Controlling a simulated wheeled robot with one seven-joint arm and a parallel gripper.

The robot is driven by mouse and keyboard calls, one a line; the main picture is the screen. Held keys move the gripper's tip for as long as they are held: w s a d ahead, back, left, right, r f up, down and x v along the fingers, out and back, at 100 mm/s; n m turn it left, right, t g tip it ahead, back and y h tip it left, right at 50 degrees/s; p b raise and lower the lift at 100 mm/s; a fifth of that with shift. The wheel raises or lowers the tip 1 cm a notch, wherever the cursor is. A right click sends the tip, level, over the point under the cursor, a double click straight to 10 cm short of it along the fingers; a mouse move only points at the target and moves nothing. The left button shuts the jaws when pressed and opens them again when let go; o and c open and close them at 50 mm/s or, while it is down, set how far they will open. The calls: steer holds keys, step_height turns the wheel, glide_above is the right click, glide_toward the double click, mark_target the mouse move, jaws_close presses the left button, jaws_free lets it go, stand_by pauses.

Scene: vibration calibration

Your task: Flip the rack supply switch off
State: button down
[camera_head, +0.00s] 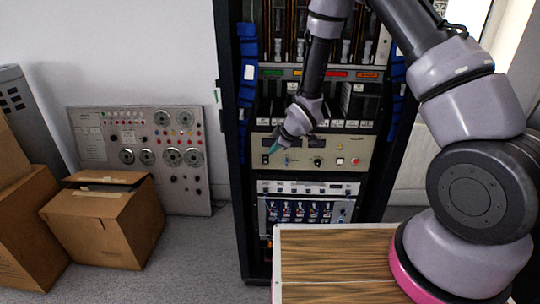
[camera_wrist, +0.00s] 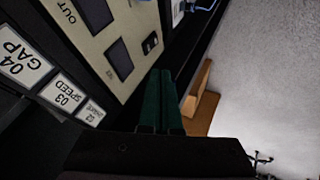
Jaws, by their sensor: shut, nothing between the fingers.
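The beige control panel (camera_head: 340,147) sits mid-height in the dark equipment rack (camera_head: 243,200). A small black switch (camera_head: 265,158) is at its left end; its label and position are too small to read. My gripper (camera_head: 272,151) is shut and empty, with its green fingertips just in front of the panel beside this switch. I cannot tell whether they touch it. In the wrist view the closed green fingers (camera_wrist: 157,78) lie beside the panel (camera_wrist: 100,38), which carries dark rectangles and the letters OUT.
The panel also has a red button (camera_head: 355,161) and knobs. A silver unit (camera_head: 305,188) is below it. A wood-topped table (camera_head: 335,265) stands in front. Cardboard boxes (camera_head: 105,220) and a grey instrument panel (camera_head: 140,155) are at left. Floor is clear between boxes and rack.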

steer(key=shift+w+r+v, duration=0.1)
steer(key=shift+w+v, duration=0.1)
steer(key=shift+v, duration=0.85)
steer(key=shift+w+r+v, duration=0.1)
steer(key=shift+w+v, duration=0.1)
steer(key=shift+v, duration=0.85)
